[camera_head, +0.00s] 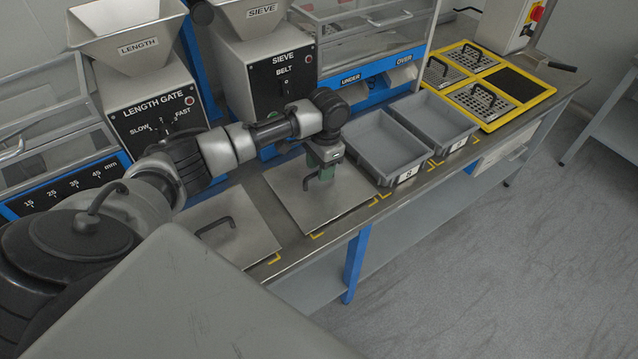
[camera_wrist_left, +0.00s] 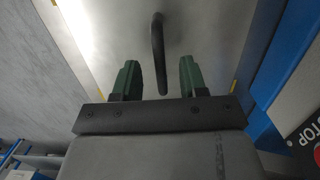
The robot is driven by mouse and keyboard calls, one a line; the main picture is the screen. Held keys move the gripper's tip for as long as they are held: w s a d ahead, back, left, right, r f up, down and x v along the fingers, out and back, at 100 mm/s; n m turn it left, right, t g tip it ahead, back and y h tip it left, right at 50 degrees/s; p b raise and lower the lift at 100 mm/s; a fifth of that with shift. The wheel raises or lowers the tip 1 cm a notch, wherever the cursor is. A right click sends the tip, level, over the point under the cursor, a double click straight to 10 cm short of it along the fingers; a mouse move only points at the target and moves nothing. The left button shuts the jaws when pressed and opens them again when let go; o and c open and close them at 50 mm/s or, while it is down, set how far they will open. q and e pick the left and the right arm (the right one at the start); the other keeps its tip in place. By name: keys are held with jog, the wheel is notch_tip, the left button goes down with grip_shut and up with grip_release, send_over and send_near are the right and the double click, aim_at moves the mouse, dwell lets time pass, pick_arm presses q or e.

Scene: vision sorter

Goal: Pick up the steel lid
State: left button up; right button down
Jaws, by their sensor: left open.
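A flat square steel lid (camera_head: 352,190) with a black bar handle (camera_head: 309,184) lies on the bench, left of the grey bins. My left gripper (camera_head: 322,172) is over this lid, pointing down. In the left wrist view, the green fingers (camera_wrist_left: 159,75) are open, with the black handle (camera_wrist_left: 157,45) showing in the gap between them. The steel surface of the lid (camera_wrist_left: 205,40) fills the space beyond. I cannot tell whether the fingers touch the handle. A second steel lid (camera_head: 245,245) with a black handle lies further left, partly behind my arm. My right gripper is not in view.
Two grey bins (camera_head: 385,143) (camera_head: 432,119) stand right of the lid. Further right is a yellow-framed tray (camera_head: 545,92) with perforated plates. Behind are the sieve machine (camera_head: 274,72) and length gate (camera_head: 155,108). The bench front edge drops to open floor.

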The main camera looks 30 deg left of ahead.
pick_arm(q)
notch_tip(320, 180, down, 2)
jog(key=shift+s+a+f, duration=0.1)
jog(key=shift+f, duration=0.05)
grip_shut()
dwell(0.4)
